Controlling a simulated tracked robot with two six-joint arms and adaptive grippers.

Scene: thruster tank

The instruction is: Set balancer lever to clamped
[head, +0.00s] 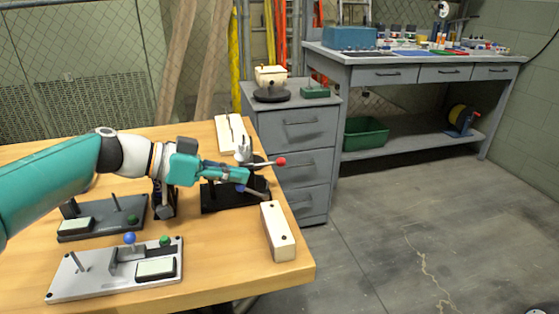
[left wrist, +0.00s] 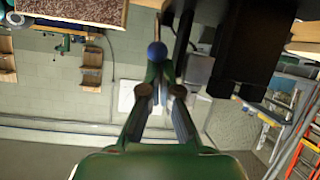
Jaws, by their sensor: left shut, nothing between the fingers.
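A black device (head: 220,198) stands near the table's right edge. It has a rod with a red knob (head: 281,161) pointing right and a lever with a blue knob (head: 240,188). I cannot tell which one is the balancer lever. My left gripper (head: 246,178) is shut and empty, its fingertips at the blue knob and partly covering the device. In the left wrist view the blue knob (left wrist: 157,51) sits right at the tips of the gripper (left wrist: 160,66), with its rod (left wrist: 157,27) beyond. Touching or slightly apart cannot be told. My right gripper is not in view.
A silver plate device (head: 100,284) and a dark plate device (head: 92,221) stand at the left front. A cream block (head: 277,231) lies near the table's right edge, another (head: 230,134) at the back. A grey drawer cabinet (head: 302,140) stands behind.

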